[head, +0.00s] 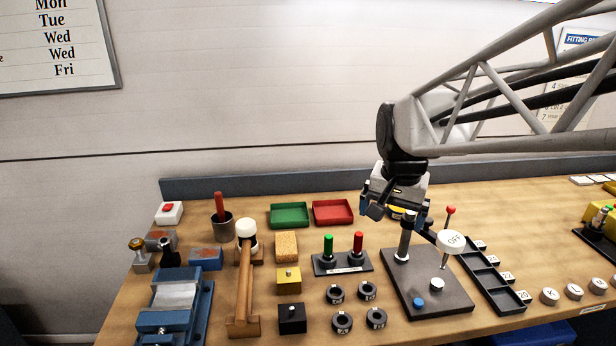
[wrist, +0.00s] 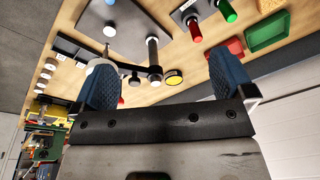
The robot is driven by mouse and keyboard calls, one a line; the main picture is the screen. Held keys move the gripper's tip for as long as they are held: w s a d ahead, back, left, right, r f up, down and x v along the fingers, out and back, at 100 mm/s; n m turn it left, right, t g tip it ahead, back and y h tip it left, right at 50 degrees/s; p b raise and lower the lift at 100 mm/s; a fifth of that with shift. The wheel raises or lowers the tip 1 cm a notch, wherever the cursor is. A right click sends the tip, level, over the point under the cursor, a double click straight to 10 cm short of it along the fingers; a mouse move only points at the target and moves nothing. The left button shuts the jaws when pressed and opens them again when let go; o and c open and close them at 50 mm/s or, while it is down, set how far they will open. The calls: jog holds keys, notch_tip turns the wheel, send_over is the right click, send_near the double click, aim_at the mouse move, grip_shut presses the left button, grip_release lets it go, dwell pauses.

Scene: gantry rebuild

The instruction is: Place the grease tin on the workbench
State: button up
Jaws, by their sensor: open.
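A small round tin with a yellow top and dark rim, which looks like the grease tin (wrist: 173,77), shows between my fingertips in the wrist view. In the head view only a sliver of yellow (head: 396,210) shows below my gripper, mostly hidden. I cannot tell whether it rests on the bench or touches the post beside it. My gripper (head: 396,207) is open and empty, above the rear of the dark base plate. Its two blue fingers also show in the wrist view (wrist: 163,82). The workbench (head: 205,300) is a wooden top.
A dark plate (head: 420,301) bears a grey post (head: 404,240) and an OFF knob (head: 451,242) close to my gripper. Green (head: 289,215) and red (head: 333,212) trays lie left of it. A black slotted rack (head: 487,278) lies right. Bare wood shows behind the rack.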

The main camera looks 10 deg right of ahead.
jog(key=s+a+f+n, duration=0.2)
jog(key=s+n, duration=0.1)
jog(key=s, duration=0.5)
jog(key=s+a+f+n, duration=0.2)
jog(key=s+n, duration=0.1)
jog(key=s, duration=0.5)
jog(key=shift+s+t, duration=0.2)
jog(key=shift+t, duration=0.2)
